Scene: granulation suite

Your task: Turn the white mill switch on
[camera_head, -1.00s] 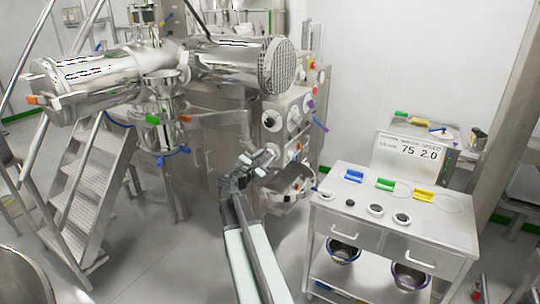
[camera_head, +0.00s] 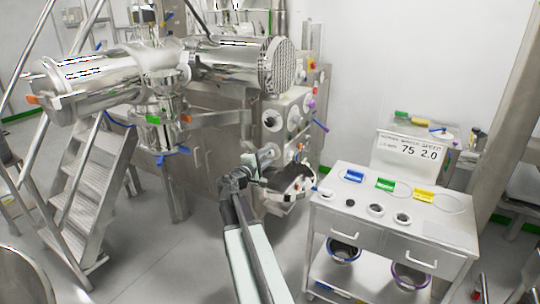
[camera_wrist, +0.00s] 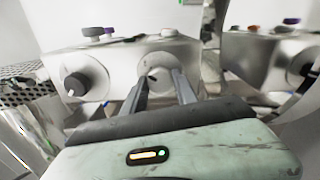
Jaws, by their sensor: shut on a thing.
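A small pale switch knob (camera_wrist: 153,73) sits on a round plate on the front of a metal control panel in the wrist view. My gripper (camera_wrist: 160,80) reaches up to it with one finger on each side and is shut on it. The fingers partly hide the knob, and I cannot read any label on it. In the head view my gripper (camera_head: 264,158) is at the lower left part of the steel control panel (camera_head: 287,100), and the knob it holds is hidden there.
A black knob (camera_wrist: 76,85) on its own round plate is close left of my gripper. A drawer cart (camera_head: 395,228) stands to the right. The floor (camera_head: 150,260) left of my arm is clear.

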